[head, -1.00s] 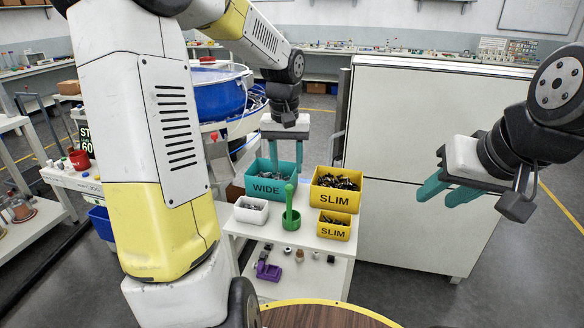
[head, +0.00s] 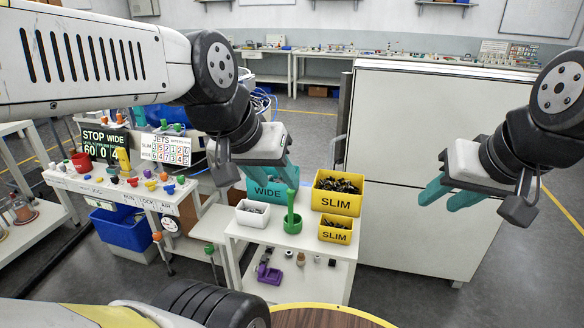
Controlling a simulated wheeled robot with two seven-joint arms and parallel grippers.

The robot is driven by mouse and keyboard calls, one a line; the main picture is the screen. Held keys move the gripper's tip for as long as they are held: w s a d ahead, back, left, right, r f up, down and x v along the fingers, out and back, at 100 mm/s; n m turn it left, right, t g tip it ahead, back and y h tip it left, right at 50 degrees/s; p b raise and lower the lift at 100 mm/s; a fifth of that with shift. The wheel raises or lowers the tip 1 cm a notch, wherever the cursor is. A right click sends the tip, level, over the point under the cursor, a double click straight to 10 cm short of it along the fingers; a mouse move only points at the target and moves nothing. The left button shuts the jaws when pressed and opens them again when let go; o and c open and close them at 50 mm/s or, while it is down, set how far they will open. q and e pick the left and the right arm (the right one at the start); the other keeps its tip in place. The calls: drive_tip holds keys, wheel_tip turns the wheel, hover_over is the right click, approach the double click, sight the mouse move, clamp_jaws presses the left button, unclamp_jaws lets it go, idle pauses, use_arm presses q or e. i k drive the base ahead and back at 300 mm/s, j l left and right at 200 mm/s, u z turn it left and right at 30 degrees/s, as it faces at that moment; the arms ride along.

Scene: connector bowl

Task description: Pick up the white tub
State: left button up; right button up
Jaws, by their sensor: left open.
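The white tub (head: 252,214) is a small open container with small grey parts in it. It stands upright on the front left of the white stand's top. My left gripper (head: 287,178) is open, behind and above the tub, over the teal WIDE bin (head: 262,189) in the picture. It is apart from the tub, and its teal fingers partly overlap each other and blend with the bin. My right gripper (head: 441,198) is open and empty, in the air to the right of the stand, in front of a large white cabinet.
A green cup with an upright handle (head: 292,222) stands close to the tub's right. Yellow SLIM bins, one large (head: 337,202) and one small (head: 335,236), stand further right. A purple part (head: 269,274) lies on the lower shelf. A round wooden table (head: 325,317) edges the bottom.

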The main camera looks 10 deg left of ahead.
sight(251, 214)
drive_tip(key=i+u, duration=0.1)
drive_tip(key=u, duration=0.25)
drive_tip(key=l+u, duration=0.15)
drive_tip(key=u, duration=0.25)
drive_tip(key=i+l+u, duration=0.1)
drive_tip(key=u, duration=0.25)
